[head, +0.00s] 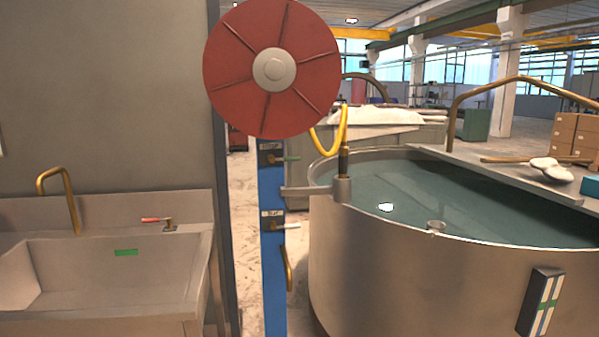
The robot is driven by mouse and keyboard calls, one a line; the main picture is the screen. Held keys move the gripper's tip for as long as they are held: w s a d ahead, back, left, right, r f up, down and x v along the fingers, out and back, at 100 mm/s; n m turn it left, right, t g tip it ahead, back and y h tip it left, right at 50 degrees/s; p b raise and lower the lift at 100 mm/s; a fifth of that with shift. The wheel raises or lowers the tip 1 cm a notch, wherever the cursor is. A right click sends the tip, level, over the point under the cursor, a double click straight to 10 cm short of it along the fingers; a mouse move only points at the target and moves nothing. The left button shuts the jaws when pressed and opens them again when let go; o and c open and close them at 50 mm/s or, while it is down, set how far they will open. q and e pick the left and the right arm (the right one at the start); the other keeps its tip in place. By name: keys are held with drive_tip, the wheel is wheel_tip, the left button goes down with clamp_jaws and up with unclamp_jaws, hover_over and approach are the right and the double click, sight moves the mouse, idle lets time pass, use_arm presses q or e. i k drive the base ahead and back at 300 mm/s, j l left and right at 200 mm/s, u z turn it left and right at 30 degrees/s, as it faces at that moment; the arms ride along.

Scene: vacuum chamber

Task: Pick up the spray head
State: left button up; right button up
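What looks like the spray head (344,160) is a dark, slim upright piece at the end of a yellow hose (343,134). It stands in a grey cup-like holder (342,190) on a bracket arm from the blue post (272,255). Its lower part is hidden inside the holder. The hose hangs from the large red reel (228,75) at the top of the post. Neither of my grippers is in view.
A large round metal tank (400,270) of greenish water stands right of the post, just behind the holder. A sink (110,270) with a brass tap (58,182) is at left. Valve handles (290,226) stick out from the post. A shelf (480,165) crosses the tank.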

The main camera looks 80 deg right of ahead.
sight(343, 150)
drive_tip(key=z, duration=3)
drive_tip(key=i+l, duration=0.35)
